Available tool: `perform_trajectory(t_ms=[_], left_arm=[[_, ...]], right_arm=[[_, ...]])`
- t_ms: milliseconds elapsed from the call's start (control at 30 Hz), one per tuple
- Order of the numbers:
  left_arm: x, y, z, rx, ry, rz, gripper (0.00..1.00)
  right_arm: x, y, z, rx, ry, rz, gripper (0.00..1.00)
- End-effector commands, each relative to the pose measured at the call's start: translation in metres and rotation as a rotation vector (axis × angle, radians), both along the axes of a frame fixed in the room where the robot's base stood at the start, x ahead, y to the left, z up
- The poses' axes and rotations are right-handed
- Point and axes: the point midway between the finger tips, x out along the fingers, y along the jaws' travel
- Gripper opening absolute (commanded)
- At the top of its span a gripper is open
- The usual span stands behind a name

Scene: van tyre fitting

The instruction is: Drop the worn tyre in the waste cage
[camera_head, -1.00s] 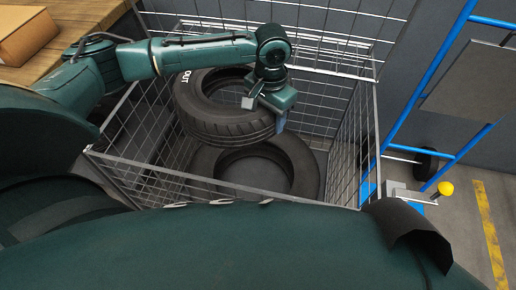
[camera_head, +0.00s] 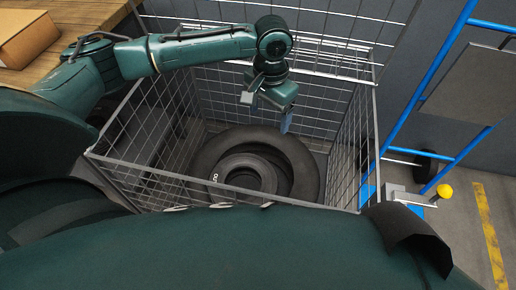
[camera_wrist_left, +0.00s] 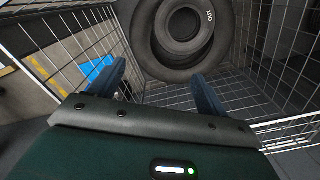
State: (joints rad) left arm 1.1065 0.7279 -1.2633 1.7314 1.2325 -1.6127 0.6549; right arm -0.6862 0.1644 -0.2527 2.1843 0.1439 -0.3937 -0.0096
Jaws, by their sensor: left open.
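The worn tyre (camera_head: 243,174), with white letters on its sidewall, lies low inside the waste cage (camera_head: 118,160), over a larger tyre (camera_head: 304,165) at the bottom. The worn tyre also shows in the left wrist view (camera_wrist_left: 185,44), within the outline of the larger tyre (camera_wrist_left: 146,50). My left gripper (camera_head: 269,108) is above the cage's inside, open and empty, clear of both tyres. In the left wrist view its two fingers (camera_wrist_left: 160,84) stand wide apart with nothing between them. My right gripper is not in view.
A wooden bench (camera_head: 75,38) with a cardboard box (camera_head: 27,42) stands at the upper left. A blue hand truck (camera_head: 425,100) stands right of the cage. The cage's wire walls and top rim surround my left gripper. A yellow line (camera_head: 488,235) marks the floor at right.

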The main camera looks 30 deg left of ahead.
Motion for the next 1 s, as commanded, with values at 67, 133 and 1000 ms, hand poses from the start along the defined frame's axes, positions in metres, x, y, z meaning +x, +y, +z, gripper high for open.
perform_trajectory(t_ms=[67,133,1000], left_arm=[[0.001,0.000,0.020,-0.002,-0.004,0.000,0.77],[0.001,0.000,0.037,-0.002,-0.006,0.000,0.77],[0.000,0.000,0.109,-0.001,-0.002,0.000,0.77]], right_arm=[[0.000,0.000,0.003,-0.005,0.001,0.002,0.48],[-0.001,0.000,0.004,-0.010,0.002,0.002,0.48],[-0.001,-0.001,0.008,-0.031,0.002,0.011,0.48]])
